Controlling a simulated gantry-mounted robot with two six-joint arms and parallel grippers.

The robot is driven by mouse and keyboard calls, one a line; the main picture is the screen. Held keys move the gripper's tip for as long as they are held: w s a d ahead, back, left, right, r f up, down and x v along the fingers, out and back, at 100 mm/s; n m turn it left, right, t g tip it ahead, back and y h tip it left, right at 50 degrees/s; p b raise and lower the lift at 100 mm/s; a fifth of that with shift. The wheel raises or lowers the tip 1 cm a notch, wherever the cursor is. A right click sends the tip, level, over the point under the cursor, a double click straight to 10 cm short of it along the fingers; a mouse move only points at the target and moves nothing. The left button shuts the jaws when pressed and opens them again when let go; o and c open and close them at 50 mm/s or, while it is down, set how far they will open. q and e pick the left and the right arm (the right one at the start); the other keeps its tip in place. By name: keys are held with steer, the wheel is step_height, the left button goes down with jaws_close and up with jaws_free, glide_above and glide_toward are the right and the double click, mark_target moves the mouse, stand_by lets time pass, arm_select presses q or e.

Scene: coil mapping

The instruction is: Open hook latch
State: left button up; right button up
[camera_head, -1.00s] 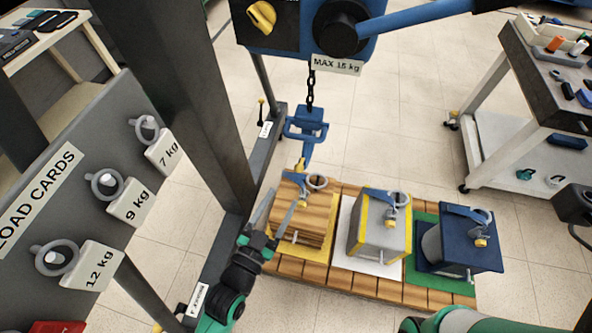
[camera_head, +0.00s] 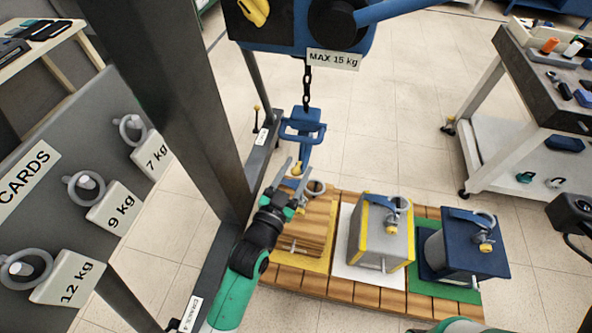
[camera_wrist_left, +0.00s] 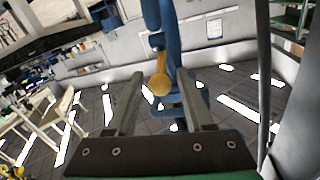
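The blue hook (camera_head: 303,150) hangs from a chain under the hoist. A yellow-orange latch knob (camera_head: 296,170) shows at its lower end. My left gripper (camera_head: 291,168) is open at the hook's lower end, above the wooden crate. In the left wrist view the blue hook (camera_wrist_left: 165,35) hangs ahead, and the rounded knob (camera_wrist_left: 159,84) sits between the two spread fingers of my left gripper (camera_wrist_left: 158,100), apart from both. Whether the latch is open cannot be told. My right gripper is not in view; only part of my green right arm shows at the bottom edge.
A wooden crate (camera_head: 308,222), a grey-yellow box (camera_head: 384,240) and a dark blue load (camera_head: 470,250) stand on a pallet (camera_head: 335,286). The blue hoist (camera_head: 300,25) hangs above. A dark post (camera_head: 175,90) and load-card board (camera_head: 60,150) stand left. Floor behind the pallet is clear.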

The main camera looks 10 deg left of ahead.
arm_select(q)
jaws_close()
stand_by(1.2)
